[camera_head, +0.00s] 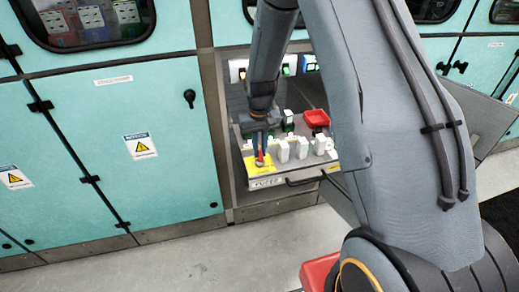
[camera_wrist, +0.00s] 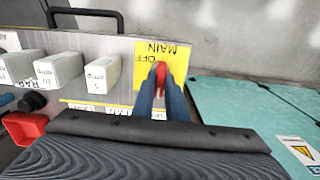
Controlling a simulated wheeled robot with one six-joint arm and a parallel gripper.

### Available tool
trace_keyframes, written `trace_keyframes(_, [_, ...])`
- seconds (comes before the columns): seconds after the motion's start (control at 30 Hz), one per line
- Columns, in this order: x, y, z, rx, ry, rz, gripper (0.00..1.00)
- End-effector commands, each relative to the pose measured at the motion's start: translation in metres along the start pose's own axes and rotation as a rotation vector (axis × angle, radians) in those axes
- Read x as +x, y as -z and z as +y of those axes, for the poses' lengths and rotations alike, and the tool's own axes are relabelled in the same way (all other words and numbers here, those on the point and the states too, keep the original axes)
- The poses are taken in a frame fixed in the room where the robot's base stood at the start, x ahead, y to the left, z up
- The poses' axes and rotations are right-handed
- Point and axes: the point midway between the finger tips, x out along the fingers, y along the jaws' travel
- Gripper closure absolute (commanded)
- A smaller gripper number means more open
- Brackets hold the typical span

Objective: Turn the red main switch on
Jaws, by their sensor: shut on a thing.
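The red main switch (camera_head: 261,161) is on a yellow plate (camera_head: 248,166) at the left front of a grey panel. In the wrist view, the red switch (camera_wrist: 160,72) stands between the two blue fingers of my gripper (camera_wrist: 161,82), which is shut on it. The yellow plate (camera_wrist: 180,56) reads "MAIN" and "OFF" upside down there. The fingers hide part of the plate and the sides of the switch. My gripper (camera_head: 259,155) reaches down onto the switch from above in the head view.
Several white blocks (camera_head: 283,151) stand in a row right of the switch. A red tray (camera_head: 316,118) lies behind them. A dark handle (camera_head: 305,181) is on the panel's front. Teal cabinet doors (camera_head: 120,150) stand at the left; an open grey door (camera_head: 475,115) is at the right.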

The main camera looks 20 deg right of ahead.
Motion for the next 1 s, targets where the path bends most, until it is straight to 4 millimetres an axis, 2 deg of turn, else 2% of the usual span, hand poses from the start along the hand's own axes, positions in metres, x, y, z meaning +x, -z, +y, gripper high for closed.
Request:
trace_keyframes(0.67, [-0.0015,0.0016,-0.0001,-0.056,0.000,0.004,1.00])
trace_keyframes(0.7, [-0.0015,0.0016,-0.0001,-0.056,0.000,0.004,0.81])
trace_keyframes(0.77, [-0.0014,0.0014,-0.0001,-0.056,0.000,0.003,0.71])
trace_keyframes(1.0, [-0.0006,0.0007,0.0001,-0.054,0.000,0.002,0.69])
